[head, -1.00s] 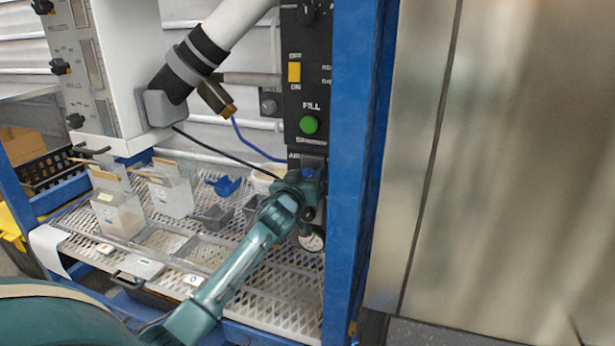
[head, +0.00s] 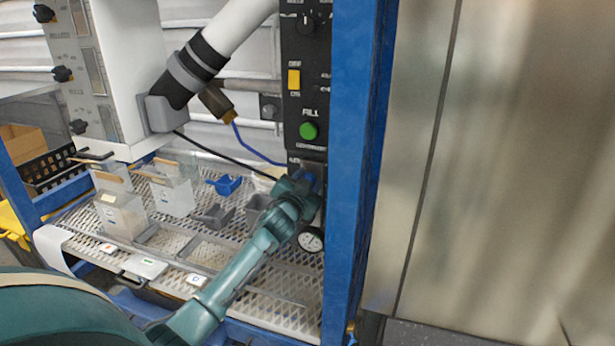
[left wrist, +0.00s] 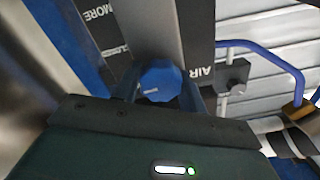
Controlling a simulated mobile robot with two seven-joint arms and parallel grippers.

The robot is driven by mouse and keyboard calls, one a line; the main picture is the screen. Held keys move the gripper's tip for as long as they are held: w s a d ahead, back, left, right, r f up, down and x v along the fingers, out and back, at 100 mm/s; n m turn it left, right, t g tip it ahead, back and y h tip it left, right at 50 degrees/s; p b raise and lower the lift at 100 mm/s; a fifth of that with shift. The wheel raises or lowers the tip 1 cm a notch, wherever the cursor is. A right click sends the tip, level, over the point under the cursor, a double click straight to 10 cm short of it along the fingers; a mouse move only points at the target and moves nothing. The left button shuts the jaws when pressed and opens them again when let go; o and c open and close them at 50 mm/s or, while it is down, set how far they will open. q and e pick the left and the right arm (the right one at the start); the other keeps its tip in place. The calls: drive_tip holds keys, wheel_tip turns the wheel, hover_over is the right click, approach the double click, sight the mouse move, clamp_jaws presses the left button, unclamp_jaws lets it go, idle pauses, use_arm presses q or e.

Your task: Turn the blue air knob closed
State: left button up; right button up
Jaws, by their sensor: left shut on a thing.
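The blue air knob (left wrist: 161,82) shows in the left wrist view, on the dark panel close to the word AIR. My left gripper (left wrist: 162,98) has one finger on each side of the knob and is shut on it. In the head view my left gripper (head: 300,185) is at the lower end of the black control panel (head: 305,75), and its body hides most of the knob. A round white gauge (head: 310,240) sits just below the gripper. My right gripper is in neither view.
A green FILL button (head: 309,131) and a yellow switch (head: 294,79) are above the gripper. A blue post (head: 350,200) stands close on the right. A mesh shelf (head: 275,290) holds clear containers, a blue scoop (head: 225,185) and grey scoops. A blue hose (left wrist: 270,50) runs nearby.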

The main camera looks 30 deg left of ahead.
use_arm(q)
drive_tip(key=shift+m, duration=1)
drive_tip(key=m+p, duration=0.1)
drive_tip(key=m, duration=0.1)
drive_tip(key=shift+m, duration=0.3)
drive_tip(key=m, duration=0.2)
drive_tip(key=shift+m+p, duration=0.3)
drive_tip(key=shift+d+f+m, duration=0.1)
drive_tip(key=shift+m, duration=1.4)
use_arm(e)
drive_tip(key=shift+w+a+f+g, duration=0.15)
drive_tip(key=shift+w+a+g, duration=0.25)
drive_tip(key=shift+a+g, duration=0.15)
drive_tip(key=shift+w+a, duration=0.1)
use_arm(q)
drive_tip(key=o, duration=1)
